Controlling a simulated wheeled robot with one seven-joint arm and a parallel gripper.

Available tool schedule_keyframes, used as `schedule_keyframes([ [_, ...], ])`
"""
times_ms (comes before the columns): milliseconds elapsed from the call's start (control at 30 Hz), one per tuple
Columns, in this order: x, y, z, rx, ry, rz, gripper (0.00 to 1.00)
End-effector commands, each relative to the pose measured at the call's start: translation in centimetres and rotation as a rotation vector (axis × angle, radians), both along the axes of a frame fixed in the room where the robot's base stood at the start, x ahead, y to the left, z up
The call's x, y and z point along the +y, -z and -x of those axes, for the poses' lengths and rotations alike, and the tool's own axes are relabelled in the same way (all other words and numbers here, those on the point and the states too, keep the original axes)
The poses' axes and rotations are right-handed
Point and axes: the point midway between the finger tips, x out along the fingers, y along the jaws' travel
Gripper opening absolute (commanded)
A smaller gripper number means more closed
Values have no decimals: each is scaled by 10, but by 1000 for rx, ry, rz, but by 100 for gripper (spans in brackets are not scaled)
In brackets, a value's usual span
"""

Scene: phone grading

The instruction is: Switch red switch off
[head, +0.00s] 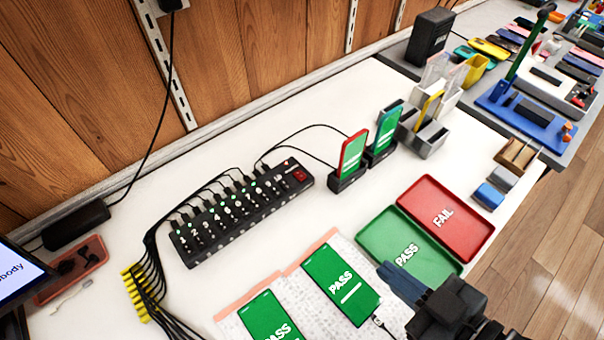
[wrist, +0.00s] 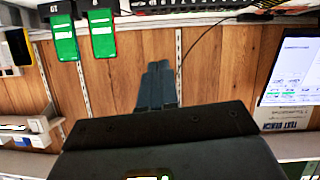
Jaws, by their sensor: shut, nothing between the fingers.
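The red switch (head: 299,175) is on the far right end of a black multi-port hub (head: 240,211) that lies on the white table. Its on or off position is too small to tell. My gripper (head: 388,270) is at the lower right in the head view, over the front of the table by the green PASS tray, well apart from the switch. Its blue-grey fingers are together and empty; they also show in the wrist view (wrist: 158,80). In the wrist view part of the hub (wrist: 160,4) shows at the top edge, and I cannot make out the switch.
Two phones (head: 353,151) (head: 386,128) stand in docks right of the switch, with cables behind. Phones showing PASS (head: 341,283) lie on a mat in front of the hub. The green tray (head: 372,235) and red FAIL tray (head: 472,233) are at right. Bare table lies between hub and trays.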

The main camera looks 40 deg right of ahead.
Motion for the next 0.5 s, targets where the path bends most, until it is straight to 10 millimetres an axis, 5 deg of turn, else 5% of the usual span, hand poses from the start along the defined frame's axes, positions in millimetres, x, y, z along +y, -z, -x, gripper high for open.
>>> schedule_keyframes([
  [500, -4, 52, -100, 180, -98, 160, 0],
])
